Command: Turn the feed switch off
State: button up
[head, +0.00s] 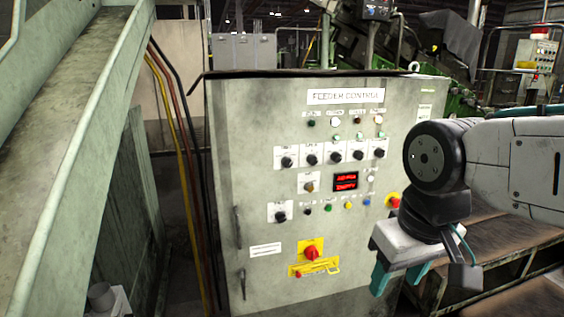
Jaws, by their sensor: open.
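The grey control cabinet (225,140), titled "FEEDER CONTROL", stands in the middle of the head view. A row of black rotary switches (335,157) crosses its panel. A single knob (309,187) sits below the row, and another black rotary switch (280,216) sits lower left. The small labels are too blurred to tell which one is the feed switch or how it is set. My gripper (400,277), with teal fingers, is open and empty. It hangs at the cabinet's lower right, apart from the switches in the picture.
A red emergency button (395,201) is close to my gripper. A red main switch on a yellow plate (312,252) is lower on the cabinet. A red display (345,182) sits mid-panel. A sloping chute (70,130) and hanging cables (180,170) are at left.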

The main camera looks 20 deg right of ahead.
jog(key=w+a+f+t, duration=0.15)
jog(key=w+t, duration=0.55)
jog(key=w, duration=1.8)
jog(key=t, duration=0.9)
send_near(289, 165)
jog(key=w, duration=0.9)
jog(key=shift+w, duration=0.15)
jog(key=c, duration=1)
